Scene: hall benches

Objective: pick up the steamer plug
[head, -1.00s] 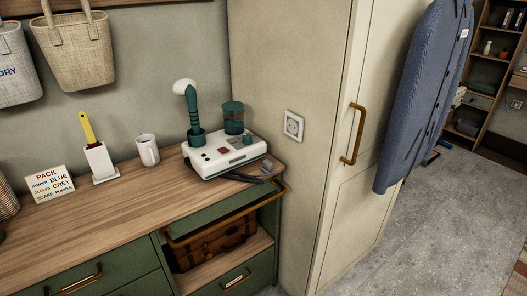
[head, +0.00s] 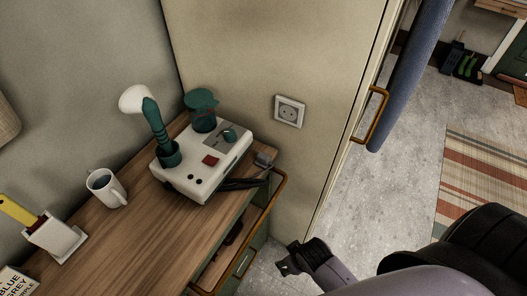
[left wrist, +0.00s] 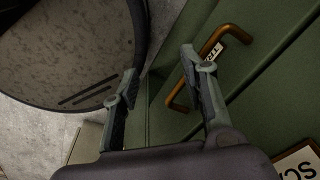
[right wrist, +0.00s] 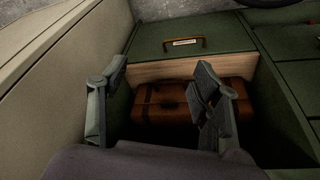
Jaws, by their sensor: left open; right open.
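The steamer plug (head: 264,159) is a small grey piece on the wooden counter near its right end, just right of the steamer. The white and green steamer (head: 203,158) stands on the counter, with a dark cable (head: 243,184) at its right side. My right gripper (head: 290,262) is below and right of the plug, in front of the counter, apart from it. In the right wrist view the right gripper (right wrist: 160,76) is open and empty. My left gripper (left wrist: 160,75) is open and empty in front of green drawers. Neither wrist view shows the plug.
A wall socket (head: 290,111) is on the cream cabinet side, right of the steamer. A mug (head: 106,188) stands left of the steamer.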

